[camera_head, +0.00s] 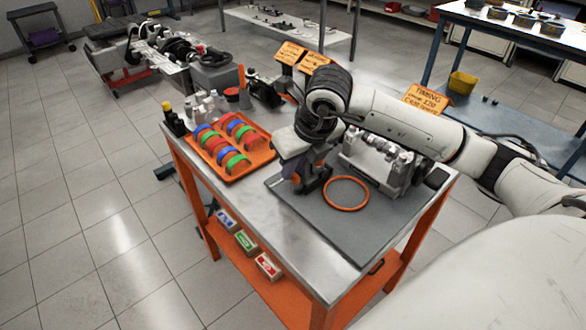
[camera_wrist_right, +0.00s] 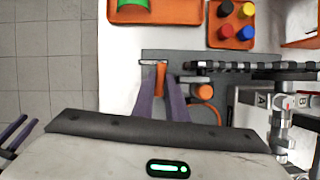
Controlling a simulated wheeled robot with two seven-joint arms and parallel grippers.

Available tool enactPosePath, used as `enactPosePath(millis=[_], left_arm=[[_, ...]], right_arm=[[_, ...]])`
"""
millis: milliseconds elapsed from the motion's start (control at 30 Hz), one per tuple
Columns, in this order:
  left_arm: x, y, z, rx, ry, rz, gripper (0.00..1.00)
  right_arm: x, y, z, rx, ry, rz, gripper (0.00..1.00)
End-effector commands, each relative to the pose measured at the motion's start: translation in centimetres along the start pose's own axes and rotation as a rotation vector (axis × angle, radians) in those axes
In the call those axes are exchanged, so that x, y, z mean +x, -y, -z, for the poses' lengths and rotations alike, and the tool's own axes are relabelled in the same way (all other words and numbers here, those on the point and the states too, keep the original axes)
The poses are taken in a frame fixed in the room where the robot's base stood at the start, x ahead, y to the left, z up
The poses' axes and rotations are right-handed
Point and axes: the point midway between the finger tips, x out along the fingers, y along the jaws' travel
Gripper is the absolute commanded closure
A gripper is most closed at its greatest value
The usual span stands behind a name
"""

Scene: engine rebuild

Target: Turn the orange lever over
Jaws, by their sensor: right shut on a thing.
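The orange lever (camera_wrist_right: 161,78) stands in the right wrist view between the two purple-grey fingers of my right gripper (camera_wrist_right: 162,95), near the left edge of the dark mat. The fingers are shut on it. A short shiny bar crosses the lever's far end. In the head view my right gripper (camera_head: 308,182) points down at the mat, left of the orange ring, and I cannot make out the lever clearly there.
The grey mat (camera_head: 352,232) bears an orange ring (camera_head: 346,193) and a metal engine part (camera_head: 384,160) close to the right gripper. An orange tray (camera_head: 236,172) with coloured half rings lies to the left. The metal table's front left (camera_head: 240,205) is clear.

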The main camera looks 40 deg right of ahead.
Motion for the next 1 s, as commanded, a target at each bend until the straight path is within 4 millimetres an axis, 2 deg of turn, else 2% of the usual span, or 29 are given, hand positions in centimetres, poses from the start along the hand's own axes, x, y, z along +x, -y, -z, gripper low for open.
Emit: enactPosePath(millis=[400, 433, 467, 767, 867, 1000], left_arm=[[0.0, 0.0, -0.1, 0.000, 0.002, 0.000, 0.68], [0.0, 0.0, -0.1, 0.000, 0.002, -0.001, 0.68], [0.0, 0.0, -0.1, 0.000, 0.002, -0.001, 0.68], [0.0, -0.1, -0.1, 0.000, 0.002, -0.001, 0.68], [0.1, -0.1, -0.1, 0.000, 0.002, -0.001, 0.68], [0.1, -0.1, -0.2, 0.000, 0.002, -0.001, 0.68]], right_arm=[[0.0, 0.0, 0.0, 0.009, -0.001, 0.005, 1.00], [0.0, 0.0, 0.0, 0.009, -0.001, 0.005, 0.86], [0.0, 0.0, 0.0, 0.009, -0.001, 0.005, 0.81], [-0.1, 0.0, 0.0, 0.009, 0.000, 0.004, 0.80], [-0.7, 0.0, -0.1, 0.008, 0.001, 0.004, 0.80], [-2.8, 0.0, -0.1, 0.007, 0.005, 0.004, 0.80]])
